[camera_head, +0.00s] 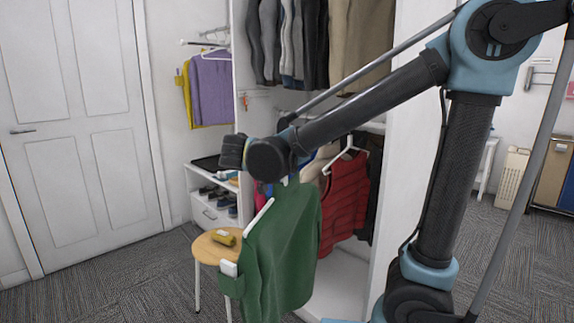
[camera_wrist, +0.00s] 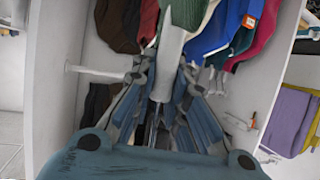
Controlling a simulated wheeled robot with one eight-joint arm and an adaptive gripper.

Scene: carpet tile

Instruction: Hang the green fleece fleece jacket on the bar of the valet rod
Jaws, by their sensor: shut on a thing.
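The green fleece jacket (camera_head: 285,245) hangs from a white hanger (camera_head: 262,214) below my wrist in the head view. My gripper (camera_wrist: 163,72) is shut on the hanger, whose pale part (camera_wrist: 168,50) stands between the fingers in the wrist view. Green cloth (camera_wrist: 188,12) shows at the top there. The fingertips are hidden behind my wrist in the head view. A short bar with an orange tip (camera_head: 244,101) on the closet's left panel looks like the valet rod. It also shows right of my gripper in the wrist view (camera_wrist: 240,123). The jacket is apart from it.
Purple garments (camera_head: 211,88) hang on a wall rod at the left. A red garment (camera_head: 342,203) hangs in the closet's lower part, behind the jacket. A round stool (camera_head: 208,252) with a yellow object stands left of the jacket. Carpet toward the door is clear.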

